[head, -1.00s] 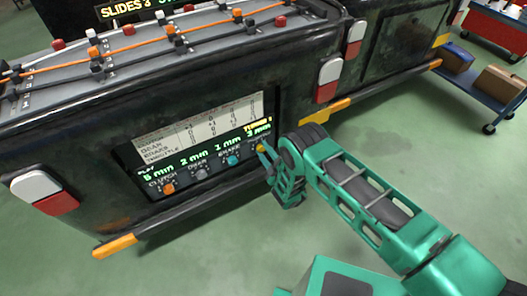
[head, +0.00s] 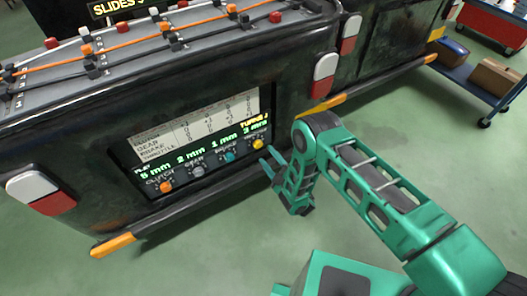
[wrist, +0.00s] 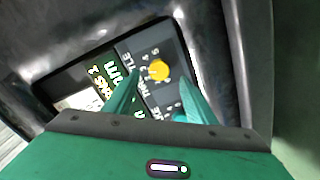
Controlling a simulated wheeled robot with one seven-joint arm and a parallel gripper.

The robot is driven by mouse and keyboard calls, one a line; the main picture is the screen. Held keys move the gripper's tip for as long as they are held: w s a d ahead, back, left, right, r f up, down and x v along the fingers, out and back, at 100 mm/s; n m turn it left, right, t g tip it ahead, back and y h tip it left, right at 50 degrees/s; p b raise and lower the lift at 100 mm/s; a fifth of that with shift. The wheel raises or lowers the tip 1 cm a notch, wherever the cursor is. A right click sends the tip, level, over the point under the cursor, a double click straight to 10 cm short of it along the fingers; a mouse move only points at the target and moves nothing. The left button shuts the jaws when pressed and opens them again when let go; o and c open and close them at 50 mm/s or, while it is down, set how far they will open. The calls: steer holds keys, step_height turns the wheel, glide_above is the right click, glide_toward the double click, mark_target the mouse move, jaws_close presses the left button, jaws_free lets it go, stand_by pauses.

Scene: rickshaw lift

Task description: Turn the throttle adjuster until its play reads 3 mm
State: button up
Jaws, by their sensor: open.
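The throttle adjuster is a yellow knob (head: 258,143) at the right end of a row of knobs on the dark panel (head: 128,158). It also shows in the wrist view (wrist: 159,70), between and beyond my fingertips. The green readout above it looks like 3 mm in the head view, but the digit is small and blurred. My gripper (head: 267,156) is open and empty, just to the lower right of the knob and apart from it. Its two green fingers show in the wrist view (wrist: 159,80).
An orange clutch knob (head: 166,187), a grey gear knob (head: 198,171) and a teal brake knob (head: 230,157) share the panel. A printed table (head: 195,123) is above them. An orange-edged bumper (head: 325,108) runs right. A blue cart (head: 490,90) stands back right.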

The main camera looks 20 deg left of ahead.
steer(key=shift+v, duration=2.15)
